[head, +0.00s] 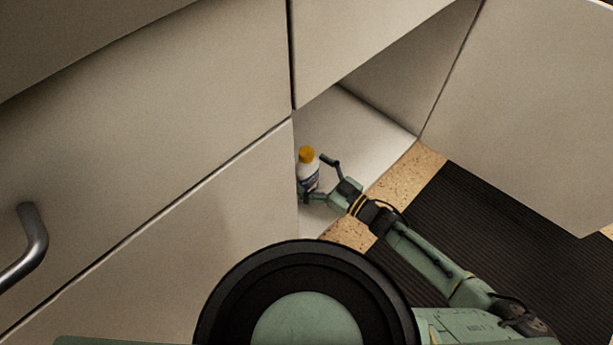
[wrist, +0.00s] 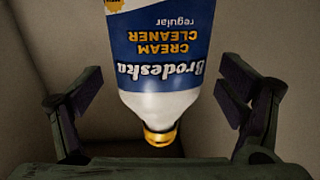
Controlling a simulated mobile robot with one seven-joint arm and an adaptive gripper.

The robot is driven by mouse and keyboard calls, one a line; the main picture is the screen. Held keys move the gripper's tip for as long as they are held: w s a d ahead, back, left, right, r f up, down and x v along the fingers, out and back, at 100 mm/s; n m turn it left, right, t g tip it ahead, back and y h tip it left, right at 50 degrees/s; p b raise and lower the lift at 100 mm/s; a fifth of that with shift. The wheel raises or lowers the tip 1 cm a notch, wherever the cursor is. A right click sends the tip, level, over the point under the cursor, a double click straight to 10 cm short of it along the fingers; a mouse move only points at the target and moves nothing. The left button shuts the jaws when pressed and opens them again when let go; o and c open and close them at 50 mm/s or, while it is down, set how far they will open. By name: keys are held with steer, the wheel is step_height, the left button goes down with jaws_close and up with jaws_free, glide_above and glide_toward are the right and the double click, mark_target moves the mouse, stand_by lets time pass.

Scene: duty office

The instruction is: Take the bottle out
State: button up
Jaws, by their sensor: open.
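The bottle (head: 308,171) is white with a blue label and a yellow-orange cap, and stands inside the open cabinet near its left wall. In the wrist view the bottle (wrist: 166,62) appears upside down, its label reading "Brodeska cream cleaner", with the gold cap toward the bottom. My gripper (head: 312,178) reaches into the cabinet with its fingers spread around the bottle. In the wrist view the open fingers (wrist: 162,95) are on either side of the bottle, with a gap at each side. The bottle's base is out of the wrist view.
The cabinet floor (head: 349,125) is bare to the right of and behind the bottle. A closed cabinet front (head: 150,240) bounds the opening at left. An open door (head: 530,110) stands at right. A black ribbed mat (head: 480,215) lies on the floor in front.

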steer(key=shift+x, duration=0.95)
steer(key=c, duration=1.9)
steer(key=shift+c, duration=0.4)
steer(key=shift+r, duration=0.15)
